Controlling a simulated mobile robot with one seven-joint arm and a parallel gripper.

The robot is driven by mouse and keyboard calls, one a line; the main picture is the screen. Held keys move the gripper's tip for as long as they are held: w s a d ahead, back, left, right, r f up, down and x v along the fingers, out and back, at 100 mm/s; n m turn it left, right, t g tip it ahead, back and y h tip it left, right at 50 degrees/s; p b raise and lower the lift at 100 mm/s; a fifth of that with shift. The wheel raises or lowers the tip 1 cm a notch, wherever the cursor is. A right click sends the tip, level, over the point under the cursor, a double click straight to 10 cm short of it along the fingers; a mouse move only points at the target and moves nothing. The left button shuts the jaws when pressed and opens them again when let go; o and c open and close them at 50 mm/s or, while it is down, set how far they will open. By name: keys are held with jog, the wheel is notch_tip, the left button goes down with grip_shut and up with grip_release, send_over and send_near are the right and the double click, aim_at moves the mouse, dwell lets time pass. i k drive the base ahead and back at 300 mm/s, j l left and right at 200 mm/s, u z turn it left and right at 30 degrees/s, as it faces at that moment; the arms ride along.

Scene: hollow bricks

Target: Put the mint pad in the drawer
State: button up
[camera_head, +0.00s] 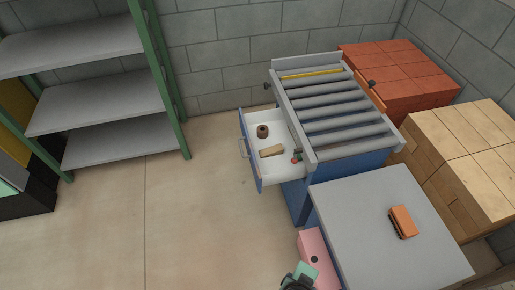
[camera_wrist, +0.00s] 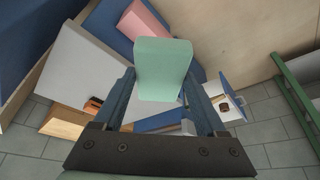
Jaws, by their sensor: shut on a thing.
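The mint pad (camera_head: 306,269) shows at the bottom edge of the head view, a flat pale green block. My gripper (camera_head: 297,281) is shut on it, low in that view and partly cut off. In the wrist view the mint pad (camera_wrist: 163,66) stands out between the two fingers of my gripper (camera_wrist: 160,98). The drawer (camera_head: 249,151) is pulled open from the blue cabinet under the rollers, with a white inside. My gripper and the pad are apart from it, nearer the camera and to its right. The drawer also shows in the wrist view (camera_wrist: 232,115).
The drawer holds a brown roll (camera_head: 263,131), a tan block (camera_head: 272,151) and small red and green items. Floor left of the drawer is clear.

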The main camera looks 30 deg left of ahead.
aim_at(277, 168)
jog(key=i+j+u, duration=0.25)
jog(key=i+j, duration=1.4)
jog(key=i, duration=0.05)
